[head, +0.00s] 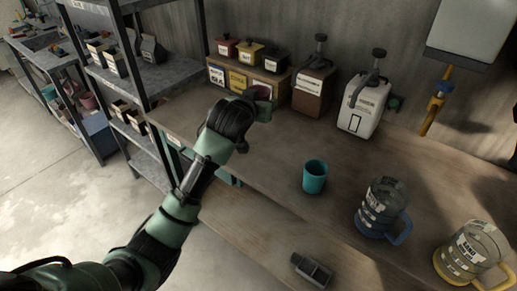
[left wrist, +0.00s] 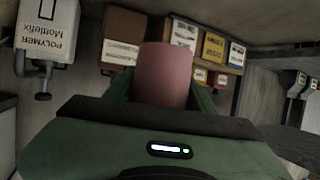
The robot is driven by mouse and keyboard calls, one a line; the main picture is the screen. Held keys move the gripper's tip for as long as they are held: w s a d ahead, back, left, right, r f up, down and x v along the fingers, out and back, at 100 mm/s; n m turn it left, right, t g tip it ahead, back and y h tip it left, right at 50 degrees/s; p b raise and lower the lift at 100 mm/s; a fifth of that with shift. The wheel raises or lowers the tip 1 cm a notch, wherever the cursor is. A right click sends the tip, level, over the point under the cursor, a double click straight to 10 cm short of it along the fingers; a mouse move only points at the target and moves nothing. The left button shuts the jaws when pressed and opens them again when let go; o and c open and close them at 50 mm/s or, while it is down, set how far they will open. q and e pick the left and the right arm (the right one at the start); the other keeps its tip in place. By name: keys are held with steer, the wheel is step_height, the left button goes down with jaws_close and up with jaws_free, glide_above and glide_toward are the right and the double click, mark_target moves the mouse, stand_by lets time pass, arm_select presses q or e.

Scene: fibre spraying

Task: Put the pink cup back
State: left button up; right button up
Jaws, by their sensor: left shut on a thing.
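The pink cup (left wrist: 165,75) is held between the fingers of my left gripper, and its pink side fills the middle of the left wrist view. In the head view my left gripper (head: 260,104) is above the workbench, in front of the labelled boxes at the back. The hand hides most of the cup there. My left gripper is shut on the cup. My right gripper is not in view. A teal cup (head: 315,176) stands upright on the bench, right of my left gripper.
The workbench (head: 265,195) holds a brown container (head: 311,93), a white container (head: 360,108), a blue-based jug (head: 380,208) and a yellow-based jug (head: 470,250). A small grey object (head: 311,270) lies near the front. A metal shelf (head: 165,78) stands left. Bench space around the teal cup is clear.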

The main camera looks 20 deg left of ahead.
mark_target(259, 153)
arm_select(q)
step_height(259, 153, down, 16)
steer(key=shift+p, duration=0.35)
steer(key=shift+f, duration=0.15)
steer(key=o, duration=1.7)
steer(key=shift+c, duration=0.2)
steer(key=shift+s+r, duration=0.15)
steer(key=shift+r, duration=0.05)
steer(key=v, duration=1.1)
steer(key=shift+s+r, duration=0.2)
steer(key=shift+s, duration=0.15)
